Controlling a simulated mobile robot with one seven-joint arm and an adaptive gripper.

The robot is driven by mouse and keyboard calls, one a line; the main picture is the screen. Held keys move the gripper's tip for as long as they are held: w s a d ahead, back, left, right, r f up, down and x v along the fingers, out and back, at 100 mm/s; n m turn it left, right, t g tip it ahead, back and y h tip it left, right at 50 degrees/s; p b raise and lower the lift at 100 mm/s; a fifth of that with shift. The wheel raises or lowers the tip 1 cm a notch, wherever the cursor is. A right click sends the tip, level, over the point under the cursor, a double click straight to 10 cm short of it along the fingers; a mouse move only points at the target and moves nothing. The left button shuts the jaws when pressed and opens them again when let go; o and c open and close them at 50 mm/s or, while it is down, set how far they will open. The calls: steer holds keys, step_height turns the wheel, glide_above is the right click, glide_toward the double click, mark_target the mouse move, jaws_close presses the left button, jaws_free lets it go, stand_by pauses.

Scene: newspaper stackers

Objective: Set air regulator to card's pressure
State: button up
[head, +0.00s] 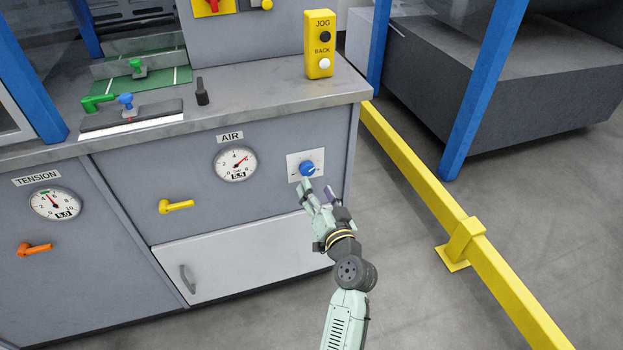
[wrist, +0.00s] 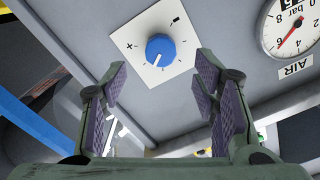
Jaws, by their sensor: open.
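The blue air regulator knob (head: 307,169) sits on a white square plate (head: 292,160) on the grey cabinet front. In the wrist view the knob (wrist: 160,48) shows a white pointer line, and the plate has tick marks and plus and minus signs. The AIR gauge (head: 236,163) is left of the knob, with a red needle and a digital window too small to read surely. The gauge is partly cut off in the wrist view (wrist: 292,30). My gripper (head: 319,190) is open and empty, just in front of the knob, fingers apart from it. I cannot make out a pressure card.
A yellow lever (head: 176,206) is left of the knob, with a white door (head: 235,259) below. The TENSION gauge (head: 56,202) and an orange lever (head: 34,249) are further left. A yellow floor rail (head: 430,190) runs at right.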

steer(key=v, duration=0.5)
steer(key=shift+s, duration=0.1)
stand_by(0.4)
